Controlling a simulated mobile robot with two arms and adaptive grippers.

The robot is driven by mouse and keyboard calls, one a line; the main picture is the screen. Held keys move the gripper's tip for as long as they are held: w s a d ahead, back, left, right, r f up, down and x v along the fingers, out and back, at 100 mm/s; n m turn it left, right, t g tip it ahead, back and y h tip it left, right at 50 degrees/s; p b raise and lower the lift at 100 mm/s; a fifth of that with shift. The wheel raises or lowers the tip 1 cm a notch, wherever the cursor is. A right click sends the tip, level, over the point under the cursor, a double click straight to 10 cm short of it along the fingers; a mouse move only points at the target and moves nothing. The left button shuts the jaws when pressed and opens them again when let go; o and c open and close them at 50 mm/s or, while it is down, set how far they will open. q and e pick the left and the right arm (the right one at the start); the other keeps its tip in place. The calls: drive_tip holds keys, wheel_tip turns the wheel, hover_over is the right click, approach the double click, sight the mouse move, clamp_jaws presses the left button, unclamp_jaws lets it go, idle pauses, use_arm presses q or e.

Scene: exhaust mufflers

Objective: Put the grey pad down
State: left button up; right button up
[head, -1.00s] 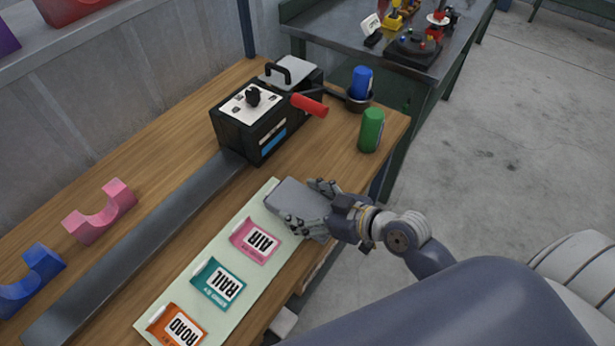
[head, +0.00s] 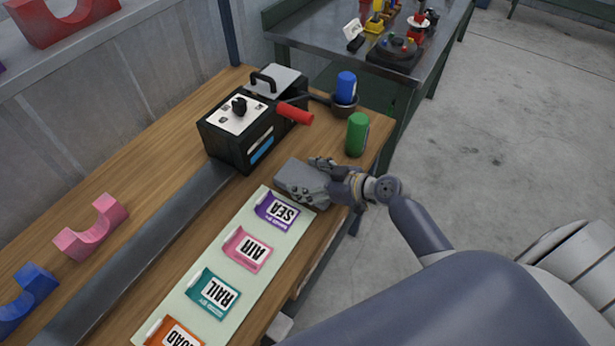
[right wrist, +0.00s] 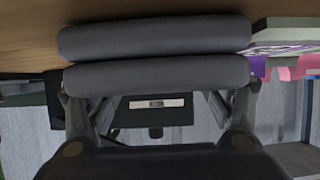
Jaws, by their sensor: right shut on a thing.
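The grey pad (head: 291,174) is at the far end of the pale mat with the coloured cards, just beyond the purple SEA card (head: 277,211). My right gripper (head: 315,180) is shut on it from the right. My left gripper is not in view.
A black machine (head: 246,131) with a red handle stands beyond the pad. A green can (head: 357,134) and a blue can (head: 346,86) stand near the far corner. Pink AIR (head: 246,249) and teal RAIL (head: 214,292) cards lie on the mat (head: 233,318). Wood right of the mat is bare.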

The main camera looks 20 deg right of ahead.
drive_tip(key=shift+f, duration=0.15)
drive_tip(key=o, duration=0.8)
